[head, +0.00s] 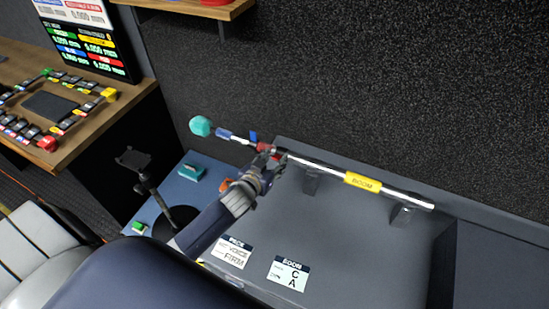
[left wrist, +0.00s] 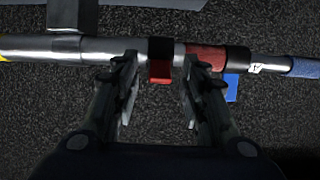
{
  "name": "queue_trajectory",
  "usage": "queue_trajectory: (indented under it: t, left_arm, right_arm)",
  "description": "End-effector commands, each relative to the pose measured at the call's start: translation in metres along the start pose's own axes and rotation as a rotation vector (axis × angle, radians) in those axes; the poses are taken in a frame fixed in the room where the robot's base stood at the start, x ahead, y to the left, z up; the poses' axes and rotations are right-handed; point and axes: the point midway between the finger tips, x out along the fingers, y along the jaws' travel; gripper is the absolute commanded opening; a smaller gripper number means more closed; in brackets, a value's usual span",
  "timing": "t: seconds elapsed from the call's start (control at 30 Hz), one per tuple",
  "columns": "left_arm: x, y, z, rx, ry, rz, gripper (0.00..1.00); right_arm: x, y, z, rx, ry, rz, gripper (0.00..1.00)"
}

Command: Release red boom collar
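The boom pole (head: 320,166) is a silver tube lying on supports along the back of a grey case. Its red collar (head: 266,147) sits on the left part; in the left wrist view the red band (left wrist: 207,57) is beside a black ring with a red tab (left wrist: 159,71) hanging below it. My left gripper (head: 271,160) is at the red collar. In the left wrist view its fingers (left wrist: 160,88) are apart, one each side of the red tab, with visible gaps. The right finger overlaps the red band in the picture; contact cannot be told. My right gripper is not in view.
A blue tab (left wrist: 231,88) hangs close right of the right finger. A blue section (head: 223,133) and teal foam tip (head: 200,126) lie further along the pole. A dark wall stands behind.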

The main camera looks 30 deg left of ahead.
Motion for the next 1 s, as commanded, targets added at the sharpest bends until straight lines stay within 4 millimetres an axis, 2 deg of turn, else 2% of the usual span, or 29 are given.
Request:
queue_trajectory:
  t: [0.13, 0.47, 0.63, 0.67, 0.87, 1.0]
  left_arm:
    - [0.009, 0.0, -0.001, -0.001, 0.001, 0.001, 0.4]
    - [0.011, 0.0, 0.0, 0.0, 0.0, 0.001, 0.4]
    - [0.011, 0.0, 0.0, 0.0, 0.0, 0.001, 0.04]
    - [0.011, 0.0, 0.0, 0.0, 0.0, 0.001, 0.0]
    - [0.011, 0.0, 0.001, 0.0, 0.002, 0.001, 0.0]
    - [0.012, 0.001, 0.005, -0.001, 0.023, 0.002, 0.0]
  right_arm:
    - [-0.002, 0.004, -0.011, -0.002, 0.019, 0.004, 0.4]
    - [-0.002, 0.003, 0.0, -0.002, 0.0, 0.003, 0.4]
    - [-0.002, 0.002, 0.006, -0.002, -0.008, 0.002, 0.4]
    - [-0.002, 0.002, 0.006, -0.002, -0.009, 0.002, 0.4]
    - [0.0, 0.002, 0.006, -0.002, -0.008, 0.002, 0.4]
    - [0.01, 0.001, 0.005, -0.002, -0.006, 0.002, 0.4]
